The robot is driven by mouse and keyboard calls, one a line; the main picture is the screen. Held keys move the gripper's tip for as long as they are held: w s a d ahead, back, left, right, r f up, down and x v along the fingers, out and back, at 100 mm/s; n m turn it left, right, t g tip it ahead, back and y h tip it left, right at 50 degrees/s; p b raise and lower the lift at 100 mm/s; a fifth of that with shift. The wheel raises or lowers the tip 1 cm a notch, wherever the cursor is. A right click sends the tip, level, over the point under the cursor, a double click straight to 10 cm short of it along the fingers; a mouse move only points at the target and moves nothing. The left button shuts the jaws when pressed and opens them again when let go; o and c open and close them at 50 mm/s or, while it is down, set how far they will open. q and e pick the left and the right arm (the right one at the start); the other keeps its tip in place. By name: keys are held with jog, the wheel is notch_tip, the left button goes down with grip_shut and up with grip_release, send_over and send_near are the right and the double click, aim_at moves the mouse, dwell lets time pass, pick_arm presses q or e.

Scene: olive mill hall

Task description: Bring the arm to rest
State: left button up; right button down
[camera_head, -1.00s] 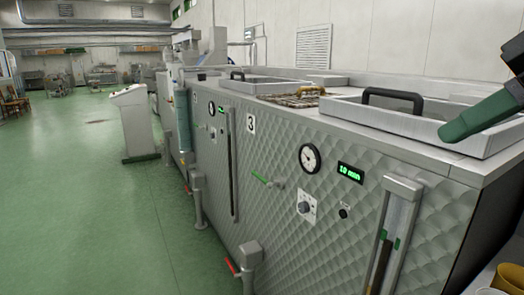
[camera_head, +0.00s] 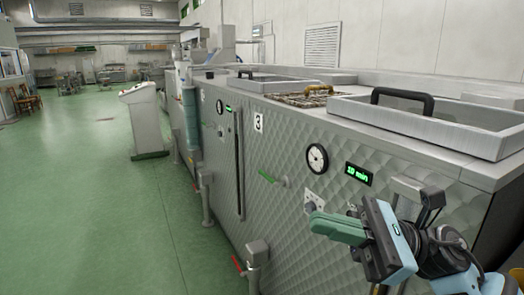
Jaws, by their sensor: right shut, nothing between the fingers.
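My right gripper (camera_head: 338,228) comes in from the lower right, with green fingers pressed together and nothing between them. It hangs in front of the quilted metal front of the machine (camera_head: 290,190), below the green "10 min" display (camera_head: 358,174). My left gripper is not in view.
An open steel lid tray with a black handle (camera_head: 402,97) tops the machine. A console (camera_head: 142,120) stands further back. The green floor (camera_head: 80,200) at left is clear.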

jog(key=w+d+f+n+t+h, duration=0.1)
jog(key=d+f+n+t+h, duration=0.2)
jog(key=f+n+t+h, duration=0.5)
jog(key=w+d+f+n+t+h, duration=0.15)
jog(key=f+n+t, duration=0.35)
jog(key=f+n, duration=0.7)
jog(key=d+f+n+t+h, duration=0.45)
jog(key=f+n+t, duration=0.25)
jog(key=f+n, duration=0.3)
jog(key=s+d+f+m+g+h, duration=0.2)
jog(key=s+f+m+g+h, duration=0.4)
jog(key=s+f+m, duration=0.8)
jog(key=s+f+g, duration=0.3)
jog(key=s+f, duration=0.7)
jog(key=f, duration=0.1)
jog(key=shift+d+g, duration=0.15)
jog(key=shift+g, duration=0.15)
jog(key=shift+s+d, duration=0.1)
jog(key=shift+s, duration=0.05)
